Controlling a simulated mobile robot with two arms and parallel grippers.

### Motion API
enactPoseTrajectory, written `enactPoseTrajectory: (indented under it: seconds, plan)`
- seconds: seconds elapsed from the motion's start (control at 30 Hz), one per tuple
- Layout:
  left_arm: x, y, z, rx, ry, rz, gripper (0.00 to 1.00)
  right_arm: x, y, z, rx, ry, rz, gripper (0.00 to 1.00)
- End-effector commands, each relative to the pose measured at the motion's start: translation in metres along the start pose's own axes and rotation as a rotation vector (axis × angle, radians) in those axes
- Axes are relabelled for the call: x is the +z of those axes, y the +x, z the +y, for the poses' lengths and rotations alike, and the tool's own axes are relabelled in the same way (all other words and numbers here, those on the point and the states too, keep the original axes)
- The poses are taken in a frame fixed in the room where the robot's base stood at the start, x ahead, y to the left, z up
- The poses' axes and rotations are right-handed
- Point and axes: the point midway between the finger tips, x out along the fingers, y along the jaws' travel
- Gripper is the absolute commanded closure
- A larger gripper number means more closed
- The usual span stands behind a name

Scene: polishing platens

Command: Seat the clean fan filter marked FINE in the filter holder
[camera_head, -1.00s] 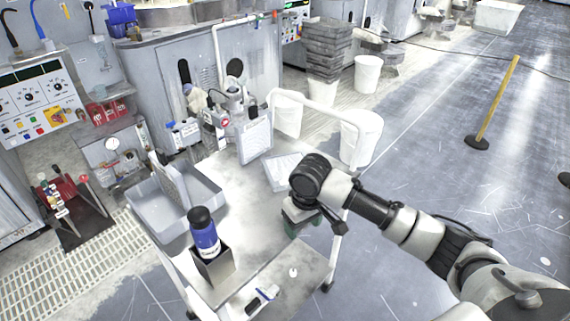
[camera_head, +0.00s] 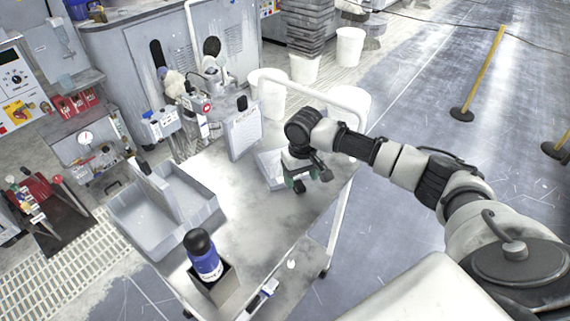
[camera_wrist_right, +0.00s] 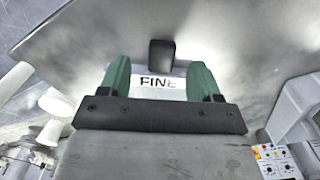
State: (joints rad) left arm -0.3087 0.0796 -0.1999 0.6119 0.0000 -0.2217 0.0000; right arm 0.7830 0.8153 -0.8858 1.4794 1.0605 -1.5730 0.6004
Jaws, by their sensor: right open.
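My right gripper (camera_head: 300,182) is over the right part of the cart top, open. In the right wrist view, a white label reading FINE (camera_wrist_right: 156,82) shows between its two green fingers (camera_wrist_right: 159,80). A black tab (camera_wrist_right: 161,55) is just beyond the label. A flat pale panel (camera_head: 268,170) lies on the cart beside the gripper, partly hidden by it. A pale framed panel (camera_head: 244,133) with a black tab and a small label stands upright at the cart's back edge. I cannot tell which part is the filter holder. My left gripper is out of view.
A grey tub (camera_head: 195,213) at the cart's left holds another upright panel (camera_head: 158,190) with a black tab. A blue bottle (camera_head: 204,260) stands in a holder at the front. The middle of the cart top (camera_head: 232,195) is clear. A white rail (camera_head: 320,97) rises behind.

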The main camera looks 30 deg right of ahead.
Motion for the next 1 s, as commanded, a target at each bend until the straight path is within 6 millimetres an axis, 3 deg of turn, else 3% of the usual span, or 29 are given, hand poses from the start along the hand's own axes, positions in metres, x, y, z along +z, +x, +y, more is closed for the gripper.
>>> enactPoseTrajectory:
  seconds: [0.03, 0.17, 0.5, 0.9, 1.0]
  plan:
    - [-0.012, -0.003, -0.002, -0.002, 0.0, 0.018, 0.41, 0.003, 0.008, -0.002, 0.001, -0.001, -0.004, 0.36]
    - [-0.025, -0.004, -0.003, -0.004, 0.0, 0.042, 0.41, 0.004, 0.027, -0.003, 0.0, 0.0, -0.003, 0.36]
    - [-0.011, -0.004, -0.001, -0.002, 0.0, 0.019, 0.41, 0.003, 0.036, -0.002, 0.001, -0.002, 0.0, 0.36]
    - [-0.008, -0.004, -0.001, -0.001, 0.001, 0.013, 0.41, 0.003, 0.035, -0.002, 0.0, -0.001, 0.001, 0.96]
    - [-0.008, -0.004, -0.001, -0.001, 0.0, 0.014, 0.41, 0.003, 0.035, -0.002, 0.0, -0.001, 0.001, 0.97]
